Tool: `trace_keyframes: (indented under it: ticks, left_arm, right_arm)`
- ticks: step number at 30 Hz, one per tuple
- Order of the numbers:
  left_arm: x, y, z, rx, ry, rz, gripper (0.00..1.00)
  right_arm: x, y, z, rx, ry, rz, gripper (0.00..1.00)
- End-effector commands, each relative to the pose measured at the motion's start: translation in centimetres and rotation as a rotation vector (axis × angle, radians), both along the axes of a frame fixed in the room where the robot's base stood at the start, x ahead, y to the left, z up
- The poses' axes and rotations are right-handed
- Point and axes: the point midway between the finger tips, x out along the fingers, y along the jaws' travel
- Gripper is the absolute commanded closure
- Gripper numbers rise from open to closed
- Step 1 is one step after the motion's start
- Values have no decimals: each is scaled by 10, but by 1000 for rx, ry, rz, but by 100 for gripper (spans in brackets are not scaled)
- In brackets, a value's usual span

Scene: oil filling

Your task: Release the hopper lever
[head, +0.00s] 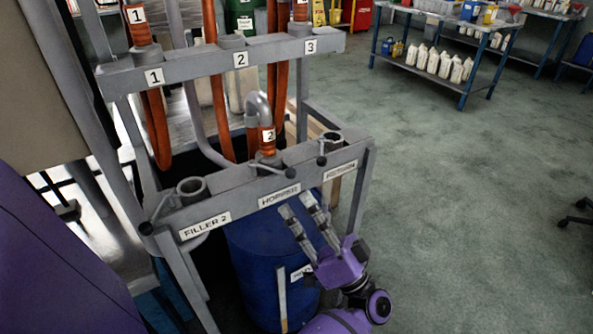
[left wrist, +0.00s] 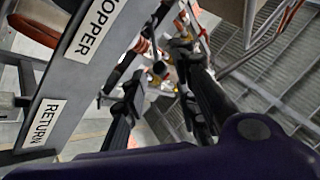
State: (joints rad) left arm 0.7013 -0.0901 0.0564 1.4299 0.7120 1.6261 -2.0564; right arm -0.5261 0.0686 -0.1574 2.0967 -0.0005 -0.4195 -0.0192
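The hopper lever (head: 272,170) is a thin rod with a black knob beside the middle socket, above the HOPPER label (head: 279,196). An orange hose end marked 2 (head: 266,139) stands in that socket. My left gripper (head: 297,204) is in front of the rack, below and a little right of the lever knob. Its two grey fingers are apart with nothing between them, and a gap shows between the fingertips and the knob. In the left wrist view the left gripper's fingers (left wrist: 160,85) are spread beside the HOPPER label (left wrist: 98,28). My right gripper is not in view.
Levers also stand at the FILLER 2 socket (head: 191,189) and the right socket (head: 330,139). A blue drum (head: 262,250) stands under the grey rack, close to my left gripper. Open floor (head: 470,190) lies to the right, with a bench of white bottles (head: 445,66) behind.

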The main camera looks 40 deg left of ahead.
Motion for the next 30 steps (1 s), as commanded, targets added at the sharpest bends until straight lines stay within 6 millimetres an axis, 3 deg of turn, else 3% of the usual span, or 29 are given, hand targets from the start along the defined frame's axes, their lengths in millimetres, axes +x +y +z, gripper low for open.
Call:
trace_keyframes:
  ticks: [5,15,26,30]
  left_arm:
    - [2,17,17,5,1,0,73]
    - [7,52,47,5,2,-1,73]
    - [8,56,50,3,4,-3,73]
    - [8,56,50,4,3,-2,92]
  right_arm:
    - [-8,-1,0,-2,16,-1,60]
    - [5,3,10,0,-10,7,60]
    - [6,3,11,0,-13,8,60]
    - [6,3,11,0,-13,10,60]
